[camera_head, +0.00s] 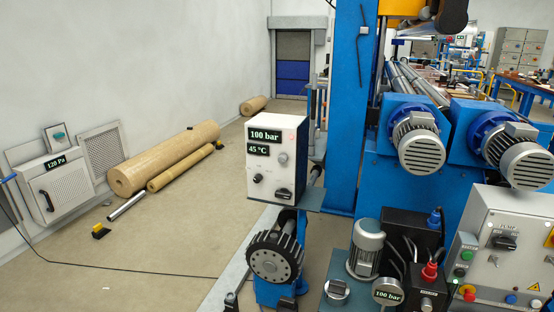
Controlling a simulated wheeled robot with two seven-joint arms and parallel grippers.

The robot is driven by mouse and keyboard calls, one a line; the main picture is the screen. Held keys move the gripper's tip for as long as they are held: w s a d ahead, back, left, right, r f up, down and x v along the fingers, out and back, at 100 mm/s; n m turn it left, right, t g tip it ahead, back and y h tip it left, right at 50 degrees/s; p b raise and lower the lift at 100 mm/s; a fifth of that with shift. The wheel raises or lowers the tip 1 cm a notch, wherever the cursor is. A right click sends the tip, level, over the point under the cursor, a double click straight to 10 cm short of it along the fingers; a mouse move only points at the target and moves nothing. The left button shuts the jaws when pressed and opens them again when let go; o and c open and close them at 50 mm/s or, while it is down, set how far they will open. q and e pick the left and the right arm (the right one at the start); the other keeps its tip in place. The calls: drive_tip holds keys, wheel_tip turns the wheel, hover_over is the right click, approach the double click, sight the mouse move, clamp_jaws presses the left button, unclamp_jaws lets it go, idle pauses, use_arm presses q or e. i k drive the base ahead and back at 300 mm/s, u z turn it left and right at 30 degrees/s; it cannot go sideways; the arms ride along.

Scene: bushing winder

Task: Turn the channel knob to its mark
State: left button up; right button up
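A white control box (276,160) stands on a post in the middle, with displays reading 100 bar and 45 °C. Its front carries a small light grey knob (283,158), a small black knob (258,178) and a larger black knob (284,194) at the lower right. Labels and marks are too small to read, so I cannot tell which is the channel knob or where its mark lies. Another black rotary switch (505,240) sits on the grey panel (520,222) at the right. Neither of my grippers is in view.
A black toothed wheel (274,257) is below the box. A grey motor (366,248) and a round 100 bar gauge (388,291) stand to its right. Blue machinery (345,110) rises behind.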

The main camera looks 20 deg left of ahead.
sight(258, 178)
drive_tip(key=u, duration=0.55)
drive_tip(key=k, duration=1.25)
drive_tip(key=u, duration=1.45)
drive_tip(key=i, duration=1.2)
drive_tip(key=u, duration=0.4)
drive_tip(key=i, duration=1.5)
drive_tip(key=z, duration=1.55)
drive_tip(key=i, duration=0.85)
drive_tip(key=z, duration=0.85)
drive_tip(key=i, duration=0.45)
drive_tip(key=u, duration=0.1)
